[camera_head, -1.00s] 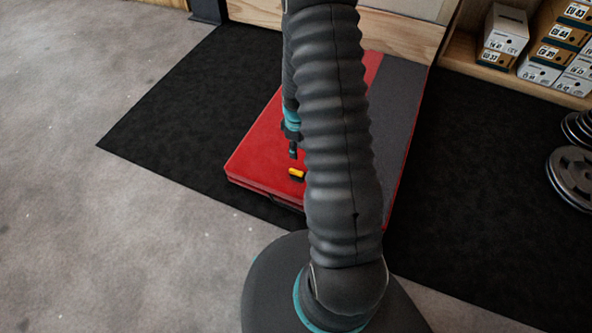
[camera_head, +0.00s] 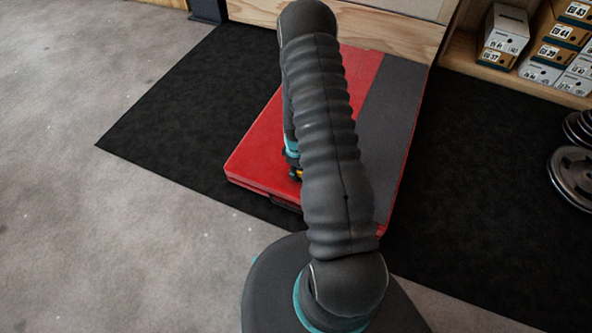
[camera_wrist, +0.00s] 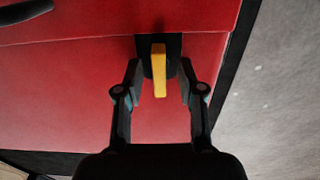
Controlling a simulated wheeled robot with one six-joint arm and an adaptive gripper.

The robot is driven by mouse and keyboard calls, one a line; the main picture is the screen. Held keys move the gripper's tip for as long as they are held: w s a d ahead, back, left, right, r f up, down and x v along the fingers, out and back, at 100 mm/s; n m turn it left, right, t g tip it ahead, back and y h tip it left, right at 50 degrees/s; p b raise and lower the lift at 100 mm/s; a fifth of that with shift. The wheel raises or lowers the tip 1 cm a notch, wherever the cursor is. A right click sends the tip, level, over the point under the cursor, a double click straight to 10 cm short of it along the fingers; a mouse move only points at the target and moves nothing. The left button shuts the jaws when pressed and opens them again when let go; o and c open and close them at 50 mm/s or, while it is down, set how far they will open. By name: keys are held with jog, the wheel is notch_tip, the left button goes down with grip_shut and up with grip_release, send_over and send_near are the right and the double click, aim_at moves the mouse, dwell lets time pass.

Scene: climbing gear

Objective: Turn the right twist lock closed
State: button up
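The twist lock has a yellow lever (camera_wrist: 159,72) on a black base (camera_wrist: 174,46), set on the red crash pad (camera_wrist: 65,100). In the wrist view my gripper (camera_wrist: 158,90) is open, with one finger on each side of the lever. Gaps show between the lever and both fingers, so it is not gripped. My arm hides much of the pad there. No second lock is visible.
The red and grey pad lies on a black mat (camera_head: 180,120). Shoe boxes (camera_head: 555,50) fill a shelf at the upper right, and weight plates (camera_head: 573,175) stand at the right edge. The grey floor at left is clear.

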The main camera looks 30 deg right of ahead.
grip_shut()
jog(key=shift+f+m, duration=0.1)
jog(key=shift+m, duration=0.2)
jog(key=m+b, duration=0.2)
jog(key=m, duration=0.1)
jog(key=shift+m, duration=0.3)
jog(key=m+b, duration=0.2)
jog(key=m, duration=0.2)
jog(key=m+b, duration=0.1)
jog(key=m, duration=0.4)
jog(key=shift+m, duration=0.4)
jog(key=shift+m+b, duration=0.65)
jog(key=shift+m, duration=1.25)
